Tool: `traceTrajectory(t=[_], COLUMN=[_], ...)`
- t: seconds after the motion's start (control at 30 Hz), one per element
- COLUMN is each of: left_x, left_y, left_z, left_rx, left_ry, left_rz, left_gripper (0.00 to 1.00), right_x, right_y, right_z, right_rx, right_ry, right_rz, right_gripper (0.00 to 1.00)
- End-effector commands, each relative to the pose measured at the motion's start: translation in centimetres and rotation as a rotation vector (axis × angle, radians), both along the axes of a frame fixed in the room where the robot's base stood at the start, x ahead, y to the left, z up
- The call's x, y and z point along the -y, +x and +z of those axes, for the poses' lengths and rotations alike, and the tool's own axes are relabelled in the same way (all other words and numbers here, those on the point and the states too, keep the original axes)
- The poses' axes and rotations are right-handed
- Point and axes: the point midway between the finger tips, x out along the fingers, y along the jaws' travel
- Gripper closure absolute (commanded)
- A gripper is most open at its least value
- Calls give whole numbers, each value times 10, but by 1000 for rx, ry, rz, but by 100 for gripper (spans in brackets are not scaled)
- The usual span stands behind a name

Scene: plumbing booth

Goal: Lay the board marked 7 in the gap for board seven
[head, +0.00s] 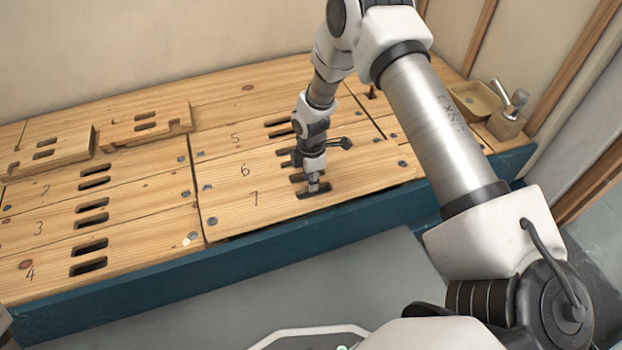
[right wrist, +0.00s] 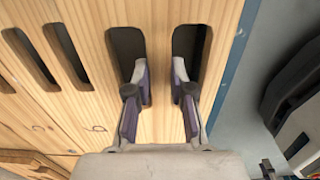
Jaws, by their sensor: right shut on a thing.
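The board marked 7 (head: 232,208) is a pale wooden plank with two slots, at the front right of the deck in the head view. It lies in or just over the front gap, beside board 6 (head: 222,176). A thin dark gap shows along its front edge, above the blue rim; I cannot tell whether it is fully seated. My right gripper (head: 313,190) is shut on board 7. In the right wrist view its fingers (right wrist: 158,100) reach into the two slots and clasp the wooden bar (right wrist: 158,45) between them. My left gripper is out of view.
Boards 2, 3 and 4 (head: 45,262) lie flat at the left. Two loose slotted boards (head: 145,124) (head: 22,160) rest on the deck behind them. The blue front wall (head: 130,287) bounds the deck. A tray (head: 478,100) and a tap block (head: 507,122) stand at the far right.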

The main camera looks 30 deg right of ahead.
Motion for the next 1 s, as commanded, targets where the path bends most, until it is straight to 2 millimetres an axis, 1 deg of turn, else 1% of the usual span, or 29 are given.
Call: traceTrajectory(t=[0.17,1.0], left_x=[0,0], left_y=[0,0], left_z=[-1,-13], left_rx=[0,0], left_ry=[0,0], left_rz=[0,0], left_gripper=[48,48], right_x=[0,0], right_y=[1,1], right_z=[-2,-29], right_rx=[2,2], right_ry=[0,1], right_rz=[0,0], right_gripper=[100,100])
